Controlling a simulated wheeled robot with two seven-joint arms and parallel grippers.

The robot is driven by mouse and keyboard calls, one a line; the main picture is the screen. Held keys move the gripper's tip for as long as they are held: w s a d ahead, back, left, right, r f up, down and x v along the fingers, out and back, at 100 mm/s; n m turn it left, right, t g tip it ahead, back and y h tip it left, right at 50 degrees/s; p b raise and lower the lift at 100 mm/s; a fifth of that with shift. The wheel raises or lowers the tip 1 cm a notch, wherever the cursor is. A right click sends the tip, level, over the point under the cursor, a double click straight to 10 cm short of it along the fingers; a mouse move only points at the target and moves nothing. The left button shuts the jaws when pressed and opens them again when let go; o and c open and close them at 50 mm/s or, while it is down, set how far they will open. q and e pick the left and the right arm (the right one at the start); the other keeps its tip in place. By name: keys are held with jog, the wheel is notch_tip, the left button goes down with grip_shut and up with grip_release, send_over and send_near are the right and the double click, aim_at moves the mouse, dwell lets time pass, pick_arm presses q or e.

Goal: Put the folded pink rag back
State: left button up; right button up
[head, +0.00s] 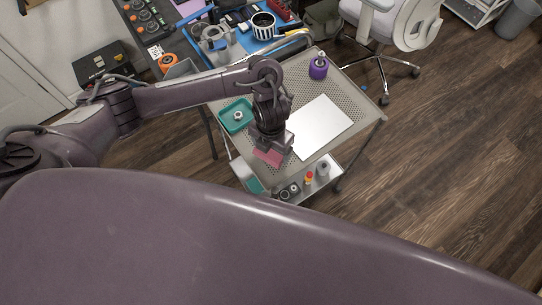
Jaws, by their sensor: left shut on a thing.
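The folded pink rag (268,157) is at the near left part of the perforated cart top, just below my left gripper (272,147). My left gripper is shut on the rag, and its wrist hides part of it. I cannot tell whether the rag touches the cart top (352,88). My right gripper does not show in the head view.
A white sheet (319,126) lies right of the gripper. A teal tray (235,116) with a small round part sits to the left, and a purple bottle (318,68) stands behind. The lower shelf holds several small items. A cluttered blue-topped bench (262,45) stands beyond.

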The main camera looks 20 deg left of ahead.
aim_at(271, 154)
pick_arm(q)
jog(key=shift+f, duration=0.65)
notch_tip(271, 154, down, 3)
jog(key=shift+r+b, duration=0.2)
jog(key=shift+b, duration=0.8)
jog(key=shift+f, duration=0.35)
jog(key=shift+r, duration=0.1)
